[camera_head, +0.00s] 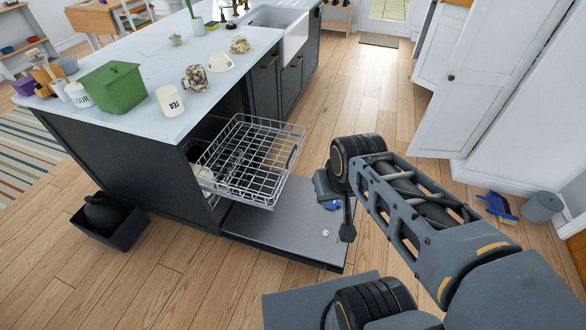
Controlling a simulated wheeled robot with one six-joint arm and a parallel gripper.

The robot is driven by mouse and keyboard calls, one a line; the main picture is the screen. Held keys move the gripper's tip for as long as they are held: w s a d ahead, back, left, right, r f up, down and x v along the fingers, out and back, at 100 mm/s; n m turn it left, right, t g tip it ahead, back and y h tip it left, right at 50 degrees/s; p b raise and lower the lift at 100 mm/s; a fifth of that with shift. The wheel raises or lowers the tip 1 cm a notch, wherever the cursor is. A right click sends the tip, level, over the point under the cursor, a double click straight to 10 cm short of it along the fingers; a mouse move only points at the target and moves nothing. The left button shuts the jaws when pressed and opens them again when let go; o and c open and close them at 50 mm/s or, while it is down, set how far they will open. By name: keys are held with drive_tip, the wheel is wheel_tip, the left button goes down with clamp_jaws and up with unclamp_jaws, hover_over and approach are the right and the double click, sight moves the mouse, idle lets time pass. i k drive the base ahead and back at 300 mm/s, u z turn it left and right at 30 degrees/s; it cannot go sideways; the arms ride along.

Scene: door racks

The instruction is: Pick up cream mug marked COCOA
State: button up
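Several pale mugs or jars stand on the white counter. One cream mug (221,62) lies near the sink with small lettering that I cannot read clearly. Another cream mug (170,101) at the front edge reads TEA. A white jar-like vessel (78,95) at the left has dark lettering that is hard to read. I cannot make out the word COCOA on any of them. My gripper (338,200) points down over the open dishwasher door, right of the pulled-out rack and well away from the mugs. Its finger opening is not clear, and nothing shows held in it.
The wire dishwasher rack (250,160) is pulled out empty above the lowered door (285,225). A black tub (110,230) sits on the floor.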

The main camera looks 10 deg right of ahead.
sight(196, 74)
drive_tip(key=u, duration=0.55)
drive_tip(key=k, duration=1.25)
drive_tip(key=u, duration=1.35)
drive_tip(key=i, duration=1.7)
drive_tip(key=u, duration=0.2)
drive_tip(key=i, duration=1.5)
drive_tip(key=z, duration=1.4)
drive_tip(key=i, duration=0.85)
drive_tip(key=z, duration=1)
